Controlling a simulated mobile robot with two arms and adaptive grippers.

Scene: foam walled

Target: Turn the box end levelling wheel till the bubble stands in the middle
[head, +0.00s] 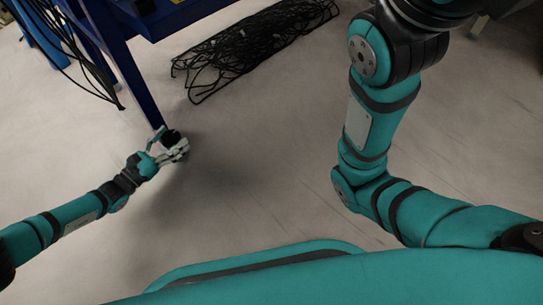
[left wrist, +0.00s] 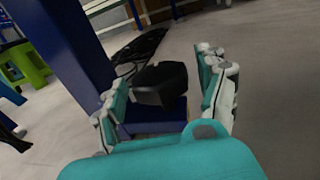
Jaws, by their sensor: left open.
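A black levelling wheel (head: 170,136) sits low at the foot of a blue leg (head: 128,80). In the left wrist view the wheel (left wrist: 160,85) looks like a dark faceted knob, with a blue block (left wrist: 155,116) below it. My left gripper (head: 176,148) is open at the wheel, with its fingers on either side in the left wrist view (left wrist: 163,82). A gap shows between the wheel and the right finger; I cannot tell whether the left finger touches. The bubble is not visible. My right gripper is out of view.
A heap of black cable (head: 245,50) lies on the floor behind the wheel. Dark cables hang at the upper left of the head view. A green object (left wrist: 25,65) stands at the left in the left wrist view. The floor (head: 260,160) between my arms is clear.

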